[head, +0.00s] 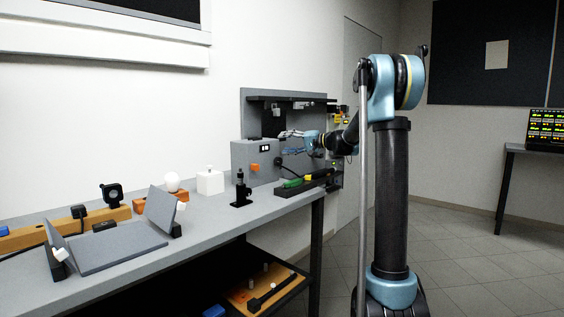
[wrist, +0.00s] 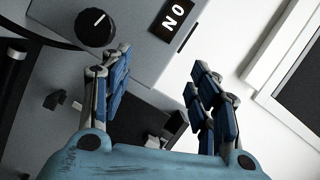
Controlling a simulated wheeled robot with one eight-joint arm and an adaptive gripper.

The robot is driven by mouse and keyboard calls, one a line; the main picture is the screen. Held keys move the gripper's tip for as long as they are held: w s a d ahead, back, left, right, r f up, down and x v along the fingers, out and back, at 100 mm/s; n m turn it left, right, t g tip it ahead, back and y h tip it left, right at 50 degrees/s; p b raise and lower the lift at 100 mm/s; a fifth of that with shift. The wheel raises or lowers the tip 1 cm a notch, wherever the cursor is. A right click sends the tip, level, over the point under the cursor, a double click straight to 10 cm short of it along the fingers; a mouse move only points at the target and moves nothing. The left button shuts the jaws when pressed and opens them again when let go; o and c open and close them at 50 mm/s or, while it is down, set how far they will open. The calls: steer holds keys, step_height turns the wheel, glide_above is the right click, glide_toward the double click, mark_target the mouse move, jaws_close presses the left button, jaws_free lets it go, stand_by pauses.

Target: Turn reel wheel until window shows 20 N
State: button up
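A grey box (head: 241,158) stands on the bench with a small dark window (head: 265,149) on its face; its characters are too small to read there. In the wrist view a tilted dark window (wrist: 172,19) shows white characters like 0 and N; its upper end meets the frame edge. A black round knob (wrist: 96,28) with a white mark sits left of it; I cannot tell if it is the reel wheel. My gripper (wrist: 160,62) is open and empty, its fingers wide apart. In the head view my gripper (head: 293,142) is at the box's right side.
An orange part (head: 254,167) is on the box face. A black post (head: 241,190), a white block (head: 210,182) and a green item (head: 292,183) are nearby on the bench. A dark backboard with a shelf (head: 290,98) rises behind the box.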

steer(key=s+d+f+n+t+h, duration=0.2)
steer(key=s+d+n+h, duration=0.3)
steer(key=s+d+n, duration=0.45)
glide_toward(280, 163)
steer(key=shift+n, duration=0.45)
steer(key=x, duration=0.8)
steer(key=shift+w+a+f, duration=0.1)
steer(key=shift+a, duration=0.2)
steer(key=shift+c, duration=0.5)
steer(key=c, duration=1)
